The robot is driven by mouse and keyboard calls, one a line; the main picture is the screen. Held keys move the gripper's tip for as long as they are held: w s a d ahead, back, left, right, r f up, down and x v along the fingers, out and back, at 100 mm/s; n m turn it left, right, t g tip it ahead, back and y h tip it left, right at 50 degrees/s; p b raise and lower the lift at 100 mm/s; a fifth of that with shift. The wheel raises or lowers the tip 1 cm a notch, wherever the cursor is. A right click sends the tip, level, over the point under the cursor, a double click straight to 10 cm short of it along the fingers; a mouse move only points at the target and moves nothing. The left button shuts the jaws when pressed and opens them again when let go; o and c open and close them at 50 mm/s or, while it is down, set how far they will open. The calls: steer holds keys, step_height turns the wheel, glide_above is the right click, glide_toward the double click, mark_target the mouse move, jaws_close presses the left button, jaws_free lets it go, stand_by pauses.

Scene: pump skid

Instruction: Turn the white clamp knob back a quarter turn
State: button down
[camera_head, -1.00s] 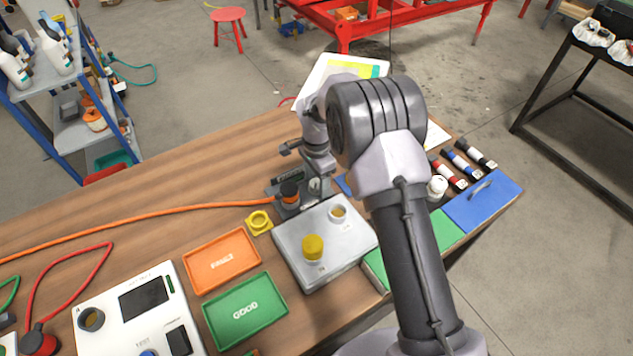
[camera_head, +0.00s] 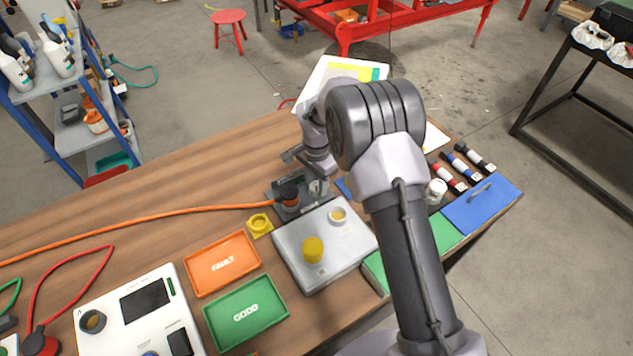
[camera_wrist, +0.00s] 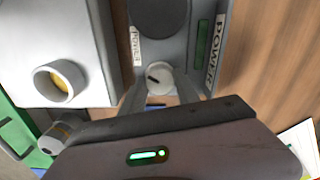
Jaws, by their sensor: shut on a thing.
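The white clamp knob (camera_wrist: 159,77) shows in the wrist view as a small round knob with a dark mark on its top. It sits on a grey fixture (camera_wrist: 183,40) that carries POWER labels. My gripper (camera_wrist: 160,88) is shut on the knob, one finger on each side. In the head view my gripper (camera_head: 317,184) reaches down to the right part of the fixture, and the knob is largely hidden by it.
An orange cable (camera_head: 150,222) runs to a dark plug (camera_head: 289,193) beside the knob. A grey box (camera_head: 300,275) with a yellow cap (camera_head: 313,249) stands close in front. Orange (camera_head: 221,262) and green (camera_head: 246,311) trays lie to the left.

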mark_target(317, 186)
steer(key=n+p, duration=0.1)
steer(key=n, duration=0.3)
steer(key=shift+r+n, duration=0.1)
steer(key=shift+n, duration=0.2)
steer(key=n+p, duration=0.1)
steer(key=n, duration=0.2)
steer(key=shift+n, duration=0.3)
steer(key=n+p, duration=0.1)
steer(key=n, duration=0.2)
steer(key=shift+n, duration=0.3)
steer(key=shift+n+p, duration=0.3)
steer(key=shift+n, duration=1.5)
steer(key=c, duration=0.9)
jaws_free()
step_height(317, 186, up, 17)
steer(key=p, duration=0.4)
steer(key=shift+r, duration=0.15)
